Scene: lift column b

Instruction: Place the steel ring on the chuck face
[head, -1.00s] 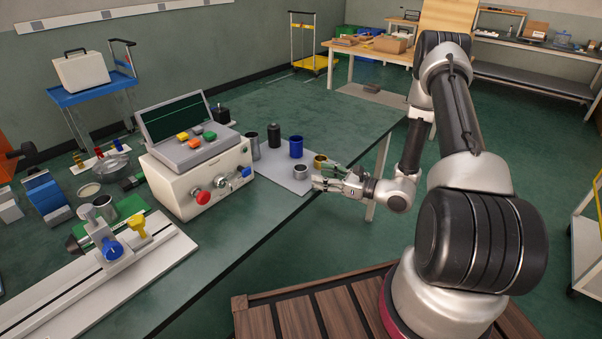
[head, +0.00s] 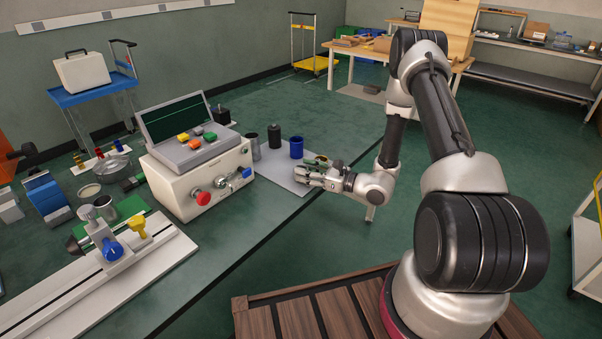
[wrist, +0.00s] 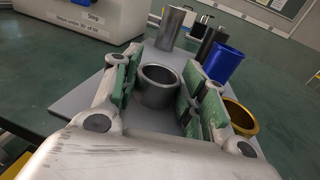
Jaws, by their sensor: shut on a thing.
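The steel ring (wrist: 160,88) is a short grey open cylinder. In the wrist view it stands upright between the green pads of my gripper (wrist: 158,92), which is shut on it. In the head view my gripper (head: 302,177) is low over the front edge of a grey mat and largely hides the ring.
On the grey mat (head: 285,178), a blue cup (head: 296,147), a dark cylinder (head: 274,136) and a grey cylinder (head: 252,146) stand behind my gripper. A gold ring (wrist: 240,117) is close beside the right finger. A cream control box (head: 205,180) and slide rail (head: 100,285) are leftward.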

